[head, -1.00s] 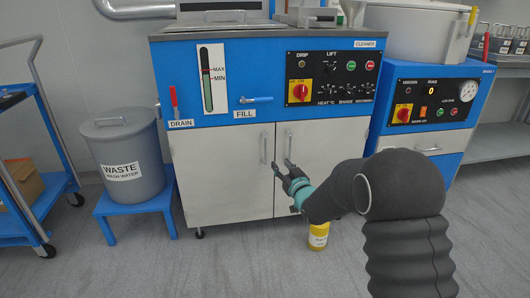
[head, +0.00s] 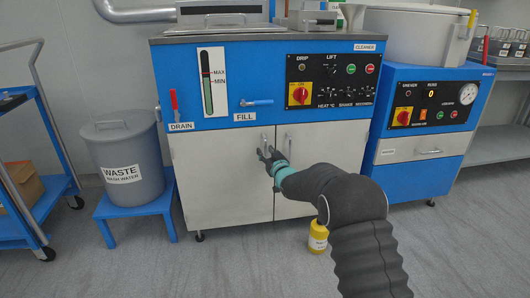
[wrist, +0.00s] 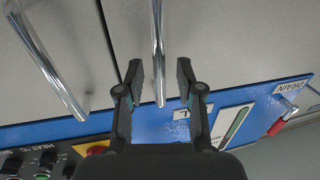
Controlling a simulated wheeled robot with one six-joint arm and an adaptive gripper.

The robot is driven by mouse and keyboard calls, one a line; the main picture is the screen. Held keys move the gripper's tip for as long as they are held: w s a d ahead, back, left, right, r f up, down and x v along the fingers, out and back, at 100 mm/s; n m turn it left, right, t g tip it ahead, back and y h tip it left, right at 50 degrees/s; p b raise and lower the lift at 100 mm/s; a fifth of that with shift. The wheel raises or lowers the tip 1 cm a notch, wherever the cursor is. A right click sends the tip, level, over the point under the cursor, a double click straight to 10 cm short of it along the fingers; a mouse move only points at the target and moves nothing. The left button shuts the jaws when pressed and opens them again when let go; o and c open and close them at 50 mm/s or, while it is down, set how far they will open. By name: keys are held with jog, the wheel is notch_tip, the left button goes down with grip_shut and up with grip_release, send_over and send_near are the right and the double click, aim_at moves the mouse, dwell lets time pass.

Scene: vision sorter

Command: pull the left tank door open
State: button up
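The left tank door (head: 215,180) is a pale panel on the blue cleaner cabinet, shut flush beside the right door (head: 325,150). Its upright metal bar handle (head: 264,142) is near the door's inner edge, partly hidden by my gripper in the head view. My gripper (head: 267,154) is at this handle. In the wrist view my gripper (wrist: 159,75) is open, with one dark finger on each side of the left door's handle (wrist: 158,40). Clear gaps show between the fingers and the bar. The right door's handle (wrist: 48,65) is outside the fingers.
A grey waste bin (head: 125,160) stands on a blue stool (head: 138,212) left of the cabinet. A yellow container (head: 317,238) is on the floor by my arm. A blue cart (head: 58,195) is at far left. The floor before the left door is clear.

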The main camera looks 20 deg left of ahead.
jog(key=shift+w+a, duration=0.35)
jog(key=shift+w, duration=0.05)
grip_shut()
jog(key=shift+s, duration=0.1)
